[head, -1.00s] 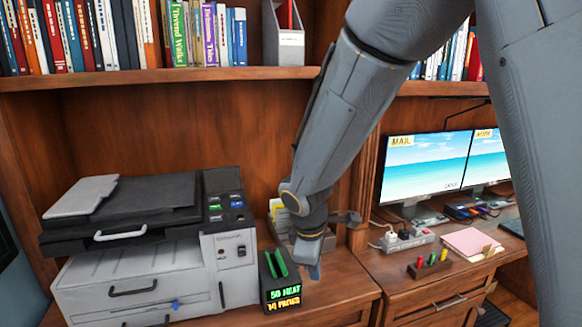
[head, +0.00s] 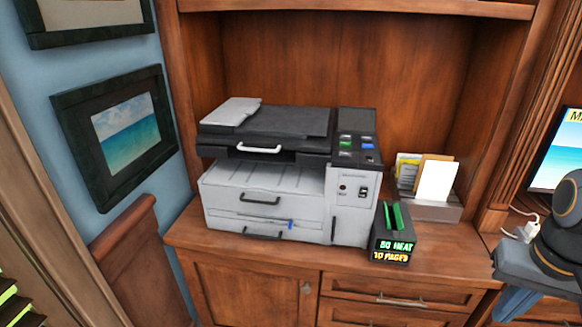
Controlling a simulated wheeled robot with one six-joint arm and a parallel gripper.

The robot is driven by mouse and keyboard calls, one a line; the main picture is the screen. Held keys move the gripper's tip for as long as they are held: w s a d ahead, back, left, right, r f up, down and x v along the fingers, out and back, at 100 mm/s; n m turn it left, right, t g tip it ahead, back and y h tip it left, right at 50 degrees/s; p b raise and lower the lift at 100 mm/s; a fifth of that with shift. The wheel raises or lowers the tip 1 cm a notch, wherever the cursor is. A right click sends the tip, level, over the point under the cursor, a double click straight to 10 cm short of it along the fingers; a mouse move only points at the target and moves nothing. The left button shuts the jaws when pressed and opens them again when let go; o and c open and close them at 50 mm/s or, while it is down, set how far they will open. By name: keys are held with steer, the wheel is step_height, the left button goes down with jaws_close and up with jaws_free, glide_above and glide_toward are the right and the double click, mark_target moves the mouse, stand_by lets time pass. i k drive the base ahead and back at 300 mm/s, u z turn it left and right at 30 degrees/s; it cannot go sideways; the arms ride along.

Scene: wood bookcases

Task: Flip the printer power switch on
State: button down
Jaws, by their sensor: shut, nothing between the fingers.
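The printer (head: 266,200) is white and grey with a black top, and stands on the wooden cabinet in the middle of the head view. Its right front panel carries a small rocker switch (head: 363,191) beside a round socket or button. Whether the switch is on or off is too small to tell. Coloured buttons (head: 357,145) sit on the black panel above it. My gripper (head: 512,304) is at the lower right edge, partly cut off by the frame. It is shut and empty, well to the right of the printer and apart from it.
A black box with green slots and a lit display (head: 393,243) stands just right of the printer. Behind it is a paper holder (head: 432,207). Framed pictures (head: 117,132) hang on the left wall. A monitor (head: 562,150) and a power strip (head: 522,231) are at right.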

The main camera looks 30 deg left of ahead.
mark_target(363, 192)
steer(key=u, duration=2.6)
steer(key=i, duration=0.65)
steer(key=z, duration=1.6)
